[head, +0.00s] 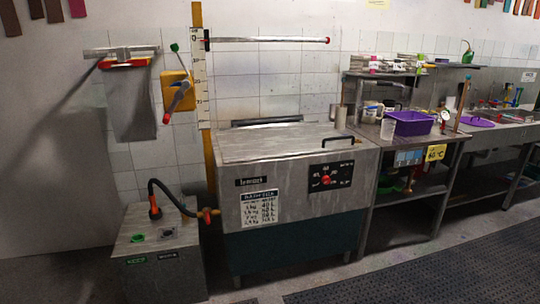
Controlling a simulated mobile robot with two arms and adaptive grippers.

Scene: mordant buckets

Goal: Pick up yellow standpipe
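A tall yellow post (209,158), which looks like the yellow standpipe, stands upright against the tiled wall just left of the steel tank (290,143). A white scale strip (201,90) with dark markings covers its middle part. Its lower end is hidden behind the grey box and the tank. A yellow wall box (174,84) with a red-tipped lever hangs to its left. Neither of my grippers shows in the head view.
A grey box (150,270) with a black hose (165,185) stands left of the tank. A steel bench (450,137) with a purple tub (411,123) stands to the right. A dark perforated mat (430,270) lies on the floor in front.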

